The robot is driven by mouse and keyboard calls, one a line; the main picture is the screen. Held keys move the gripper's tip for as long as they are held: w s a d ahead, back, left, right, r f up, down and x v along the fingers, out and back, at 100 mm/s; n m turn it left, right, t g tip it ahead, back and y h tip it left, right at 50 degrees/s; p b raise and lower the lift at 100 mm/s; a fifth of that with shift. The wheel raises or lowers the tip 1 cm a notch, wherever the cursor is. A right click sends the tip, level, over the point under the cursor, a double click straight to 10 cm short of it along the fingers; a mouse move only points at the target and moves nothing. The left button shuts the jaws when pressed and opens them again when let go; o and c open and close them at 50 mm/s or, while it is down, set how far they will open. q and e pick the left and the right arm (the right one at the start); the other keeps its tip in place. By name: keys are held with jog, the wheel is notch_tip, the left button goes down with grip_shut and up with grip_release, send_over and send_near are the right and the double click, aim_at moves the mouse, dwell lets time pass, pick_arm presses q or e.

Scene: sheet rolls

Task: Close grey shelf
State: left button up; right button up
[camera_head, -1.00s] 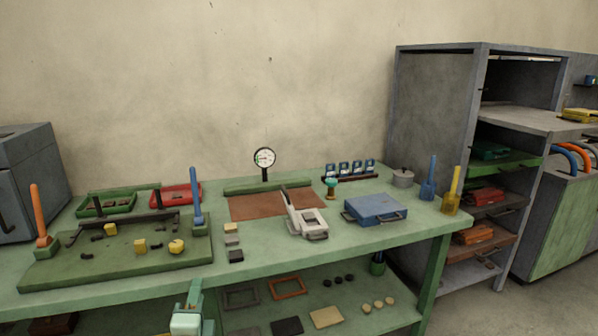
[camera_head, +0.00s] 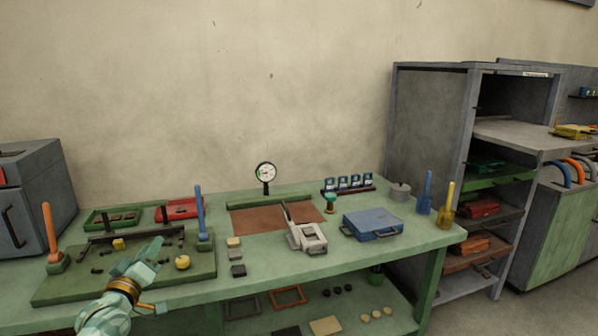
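The grey cabinet (camera_head: 428,140) stands to the right of the green bench. Its wide grey shelf (camera_head: 520,133) juts out to the right, below the open upper compartment. A yellow case (camera_head: 573,131) appears to lie on its far right part. Below it are a green shelf (camera_head: 500,178) and lower shelves with red and orange cases. My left gripper (camera_head: 147,254) is over the left part of the bench, far from the cabinet. The frames do not show whether its fingers are apart. My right gripper is out of view.
The green bench (camera_head: 280,262) fills the front. It holds a blue case (camera_head: 372,224), a dial gauge (camera_head: 265,175), a white device (camera_head: 307,236) and blue and yellow scoops near its right edge. A green-doored cabinet (camera_head: 555,228) stands at far right.

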pick_arm(q)
jog(key=s+f+m+g+y, duration=0.1)
jog(key=s+f+m+g, duration=0.4)
jog(key=f, duration=0.9)
jog(key=s+f+m+g, duration=0.2)
jog(key=s+f+m, duration=0.35)
jog(key=f, duration=0.85)
jog(key=s+d+f+g, duration=0.3)
jog(key=s+f+g, duration=0.1)
jog(key=s+f, duration=0.95)
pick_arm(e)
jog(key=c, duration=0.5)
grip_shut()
pick_arm(q)
jog(key=s+d+f+g, duration=0.2)
jog(key=s+f, duration=0.3)
jog(key=s, duration=1)
jog(key=s+d+f+g, duration=0.2)
jog(key=s+f+g, duration=0.2)
jog(key=s, duration=1.1)
jog(key=s+d+f+g, duration=0.2)
jog(key=s+f, duration=0.5)
jog(key=s, duration=0.9)
jog(key=shift+d+g+h, duration=0.3)
jog(key=shift+d+g, duration=0.05)
jog(key=shift+g, duration=0.05)
